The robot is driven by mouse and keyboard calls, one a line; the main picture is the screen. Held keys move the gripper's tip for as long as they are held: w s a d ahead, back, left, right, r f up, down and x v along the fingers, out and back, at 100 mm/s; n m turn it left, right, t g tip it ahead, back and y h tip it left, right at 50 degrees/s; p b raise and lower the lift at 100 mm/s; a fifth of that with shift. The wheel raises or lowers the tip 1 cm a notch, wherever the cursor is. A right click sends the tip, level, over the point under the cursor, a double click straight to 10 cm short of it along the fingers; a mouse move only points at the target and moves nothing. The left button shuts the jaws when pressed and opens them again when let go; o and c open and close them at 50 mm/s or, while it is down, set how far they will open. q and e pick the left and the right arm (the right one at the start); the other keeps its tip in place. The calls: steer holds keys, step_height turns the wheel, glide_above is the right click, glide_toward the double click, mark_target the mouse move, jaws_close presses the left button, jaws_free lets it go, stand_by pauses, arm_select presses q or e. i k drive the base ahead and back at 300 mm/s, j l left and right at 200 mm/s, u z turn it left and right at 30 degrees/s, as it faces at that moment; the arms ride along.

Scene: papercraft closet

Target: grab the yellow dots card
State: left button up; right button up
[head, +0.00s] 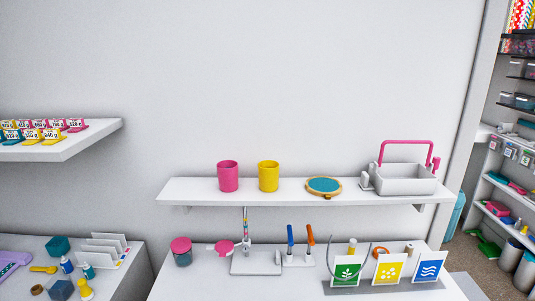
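The yellow dots card (389,269) stands upright at the front right of the lower counter in the head view. It is a yellow square with a white dot pattern on a white backing. A green leaf card (347,271) stands to its left and a blue waves card (429,268) to its right. The cards stand on or just in front of a grey mat (380,289); I cannot tell exactly how they are held up. Neither of my grippers is in view.
Brushes (309,240) and a pink-lidded jar (182,252) stand left of the cards. A doorway opens at far right.

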mark_target(389, 270)
steer(key=l+u, duration=0.25)
steer(key=l, duration=0.25)
steer(key=l+u, duration=0.3)
steer(key=l, duration=0.2)
steer(key=k+l+u, duration=0.1)
steer(key=l+u, duration=0.15)
steer(key=l, duration=0.25)
steer(key=k+l+u, duration=0.1)
steer(key=l+u, duration=0.15)
steer(key=l, duration=0.2)
